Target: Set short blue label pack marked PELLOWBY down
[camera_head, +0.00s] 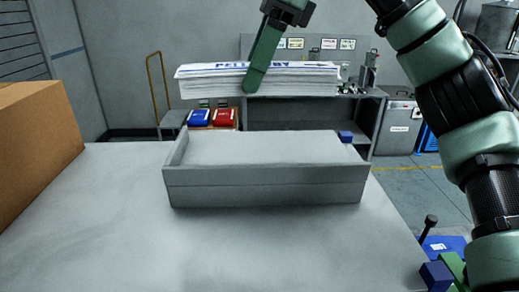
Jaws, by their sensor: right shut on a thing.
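The PELLOWBY label pack (305,79) is a flat white stack with blue lettering on its top, partly covered by a green finger. My right gripper (256,82) comes down from above and is shut on the pack near its middle. The pack is held roughly level in the air, apart from the grey open-topped magazine box (265,190) that shows below it in the picture. Only the near finger shows clearly; the far one is hidden behind the pack. My left gripper is not in view.
The box stands on a light grey table (110,220). A brown carton (35,150) stands at the left. The table is clear around the box's front and left. Behind are a workbench, a yellow-railed trolley and blue and red bins (225,117).

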